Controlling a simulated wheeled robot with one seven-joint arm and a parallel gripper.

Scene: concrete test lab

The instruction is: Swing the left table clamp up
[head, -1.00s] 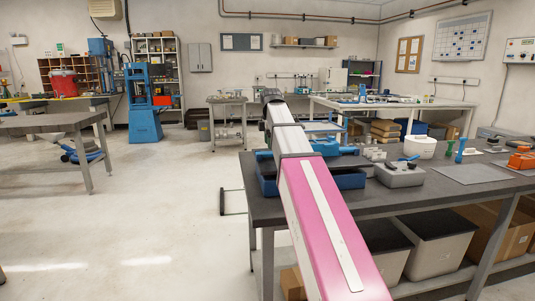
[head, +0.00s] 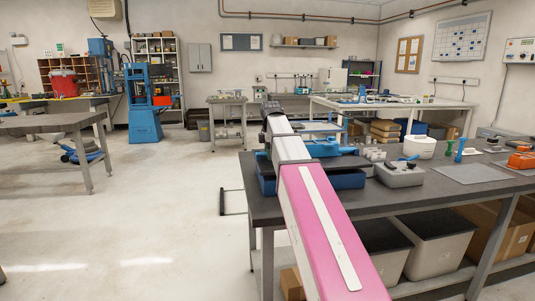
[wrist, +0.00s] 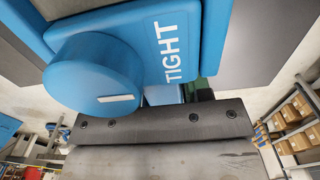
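In the wrist view a blue block marked "TIGHT" (wrist: 190,45) fills the upper middle, very close. A round blue knob (wrist: 100,72) with a short white line stands at its left. I cannot tell whether these belong to the left table clamp. Below them is a dark bar with several screws (wrist: 165,123) above a worn grey metal face. In the head view blue equipment (head: 325,147) on the grey bench is partly hidden by my arm. My gripper's fingers are not discernible in either view; the arm's far end hides that area in the head view.
The bench (head: 300,207) also carries a grey box with a dark handle (head: 400,173), a white tub (head: 421,148) and a grey mat (head: 472,174). Bins (head: 442,235) stand on its lower shelf. Open floor (head: 165,210) lies to the left, before another table (head: 45,123).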

